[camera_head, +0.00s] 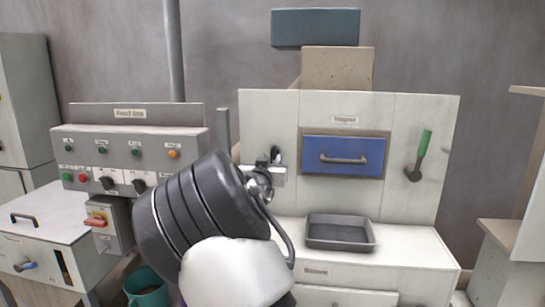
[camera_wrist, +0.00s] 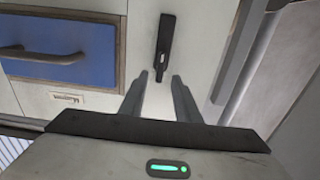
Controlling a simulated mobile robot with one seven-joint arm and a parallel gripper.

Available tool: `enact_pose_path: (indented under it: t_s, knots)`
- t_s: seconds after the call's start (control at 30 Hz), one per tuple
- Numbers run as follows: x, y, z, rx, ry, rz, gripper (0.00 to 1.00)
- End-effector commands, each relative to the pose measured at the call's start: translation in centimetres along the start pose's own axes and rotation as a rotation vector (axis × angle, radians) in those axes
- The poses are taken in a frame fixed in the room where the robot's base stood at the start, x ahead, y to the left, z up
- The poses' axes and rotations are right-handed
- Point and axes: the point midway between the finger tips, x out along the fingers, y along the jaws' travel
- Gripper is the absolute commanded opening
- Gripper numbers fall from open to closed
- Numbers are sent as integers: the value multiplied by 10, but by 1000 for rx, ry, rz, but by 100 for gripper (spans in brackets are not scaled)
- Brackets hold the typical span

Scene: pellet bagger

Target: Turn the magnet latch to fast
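The magnet latch (camera_wrist: 165,38) shows in the wrist view as a narrow dark lever on the pale panel, beside the blue magnet drawer (camera_wrist: 60,45). It lies nearly upright in that picture. My gripper (camera_wrist: 160,76) is open, with its two fingertips apart and the latch's lower end close to the gap between them. I cannot tell whether they touch. In the head view my gripper (camera_head: 276,156) is at the panel, left of the blue drawer (camera_head: 343,152) with its grey handle. My gripper and arm hide most of the latch there.
A dark grey tray (camera_head: 340,244) stands on the ledge below.

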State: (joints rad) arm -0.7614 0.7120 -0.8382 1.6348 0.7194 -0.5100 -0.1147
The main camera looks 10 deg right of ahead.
Motion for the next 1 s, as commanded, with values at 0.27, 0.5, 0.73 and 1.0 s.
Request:
enact_pose_path:
  t_s: [0.27, 0.5, 0.73, 1.0]
  knots:
    - [42, 0, -1, 0, 1, 0, 30]
    - [51, 0, 0, 1, 0, 0, 30]
    - [51, 0, 0, 1, -1, -1, 21]
    - [51, 0, 0, 0, -1, -1, 0]
